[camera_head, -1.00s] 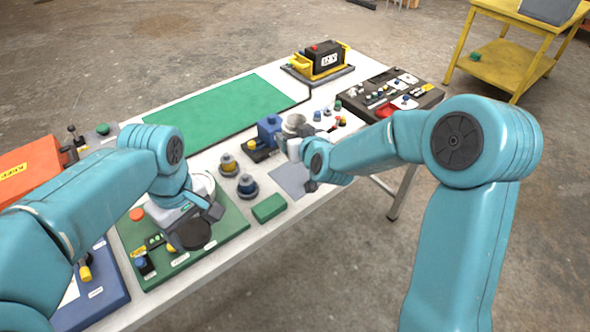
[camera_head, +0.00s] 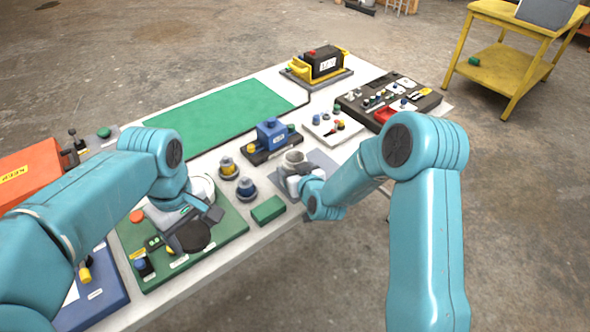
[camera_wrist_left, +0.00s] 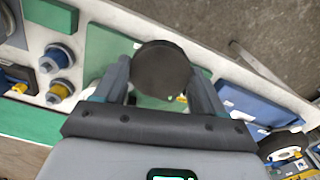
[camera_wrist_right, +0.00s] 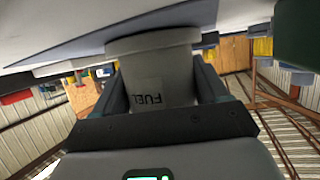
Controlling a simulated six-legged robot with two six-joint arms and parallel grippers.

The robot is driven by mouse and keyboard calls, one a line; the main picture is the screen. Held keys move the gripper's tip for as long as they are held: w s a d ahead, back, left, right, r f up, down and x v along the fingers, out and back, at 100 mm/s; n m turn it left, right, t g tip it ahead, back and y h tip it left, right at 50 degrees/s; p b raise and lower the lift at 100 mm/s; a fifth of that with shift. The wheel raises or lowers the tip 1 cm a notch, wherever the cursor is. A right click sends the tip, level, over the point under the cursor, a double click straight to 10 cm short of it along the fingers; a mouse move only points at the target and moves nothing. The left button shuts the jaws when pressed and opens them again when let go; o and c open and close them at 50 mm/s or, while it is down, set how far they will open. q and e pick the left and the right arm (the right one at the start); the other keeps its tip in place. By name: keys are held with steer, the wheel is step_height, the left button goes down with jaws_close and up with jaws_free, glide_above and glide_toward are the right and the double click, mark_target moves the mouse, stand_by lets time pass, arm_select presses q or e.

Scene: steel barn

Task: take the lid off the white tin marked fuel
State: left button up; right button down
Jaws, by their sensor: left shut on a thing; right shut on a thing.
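The white tin (camera_head: 292,163) is at the grey mat in the head view, its round top open with no lid on it. My right gripper (camera_head: 294,184) is shut around it. In the right wrist view the tin (camera_wrist_right: 160,78) sits between the fingers, the word FUEL on its side. I cannot tell whether it rests on the mat or hangs just above it. My left gripper (camera_head: 188,226) is shut on a dark round lid (camera_head: 195,237) over the green board. The lid also fills the space between the fingertips in the left wrist view (camera_wrist_left: 161,69).
The grey mat (camera_head: 322,163) lies under the tin. A green block (camera_head: 267,209) and blue and yellow knobs (camera_head: 246,187) stand between the grippers. A blue device (camera_head: 272,135) is behind the tin. The large green mat (camera_head: 215,112) is clear.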

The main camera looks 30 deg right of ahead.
steer(key=shift+f, duration=0.1)
jaws_free()
steer(key=shift+w+f, duration=0.1)
